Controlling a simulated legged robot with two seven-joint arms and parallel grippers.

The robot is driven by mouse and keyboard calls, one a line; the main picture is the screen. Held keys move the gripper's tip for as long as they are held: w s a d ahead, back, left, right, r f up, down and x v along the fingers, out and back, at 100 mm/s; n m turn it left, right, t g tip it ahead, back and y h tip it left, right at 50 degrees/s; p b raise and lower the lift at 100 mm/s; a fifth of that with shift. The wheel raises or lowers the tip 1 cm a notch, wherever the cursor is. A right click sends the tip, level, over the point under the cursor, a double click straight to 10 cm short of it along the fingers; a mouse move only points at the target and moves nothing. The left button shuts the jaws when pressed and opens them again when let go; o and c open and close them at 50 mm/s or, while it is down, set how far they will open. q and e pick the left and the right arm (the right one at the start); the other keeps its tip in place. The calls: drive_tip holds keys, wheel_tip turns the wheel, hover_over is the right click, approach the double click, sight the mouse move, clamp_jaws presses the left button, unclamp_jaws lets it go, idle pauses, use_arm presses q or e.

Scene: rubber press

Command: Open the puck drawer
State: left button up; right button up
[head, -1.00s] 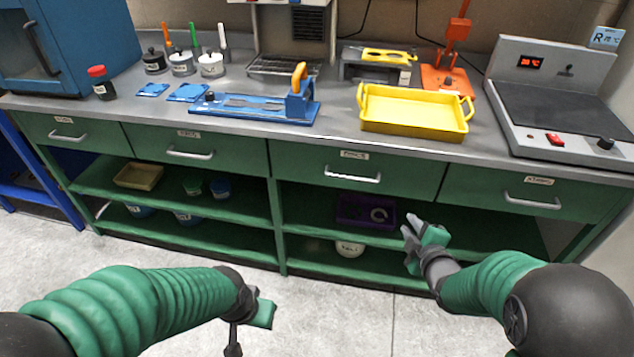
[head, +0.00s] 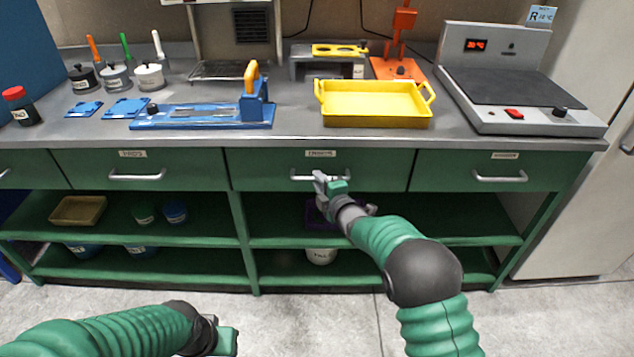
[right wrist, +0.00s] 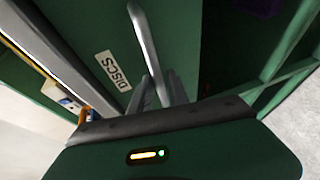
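The drawer with the third handle from the left (head: 385,178) is green and looks shut, flush with its neighbours. Its metal bar handle (head: 342,178) also shows in the right wrist view (right wrist: 144,38). The label beside it there (right wrist: 112,71) seems to read "DISCS"; I cannot read it surely in the head view. My right gripper (head: 328,184) is at the left part of this handle. Its fingers (right wrist: 161,88) look open, with the bar running between them; I cannot tell if they touch it. My left gripper (head: 224,342) is low, away from the bench, its fingers partly out of view.
Other shut drawers have handles to the left (head: 137,176) and right (head: 500,178). A yellow tray (head: 375,117), a blue fixture (head: 200,122) and a hot plate (head: 525,90) stand on the bench top. A purple bin on the shelf below is mostly behind my right arm. Floor in front is clear.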

drive_tip(key=shift+w+d+f, duration=0.1)
drive_tip(key=shift+w+f, duration=0.1)
drive_tip(key=shift+w, duration=0.35)
drive_tip(key=shift+w+d, duration=0.3)
drive_tip(key=shift+d, duration=0.2)
drive_tip(key=shift+a, duration=0.5)
clamp_jaws()
drive_tip(key=shift+d+f, duration=0.1)
drive_tip(key=shift+d, duration=0.15)
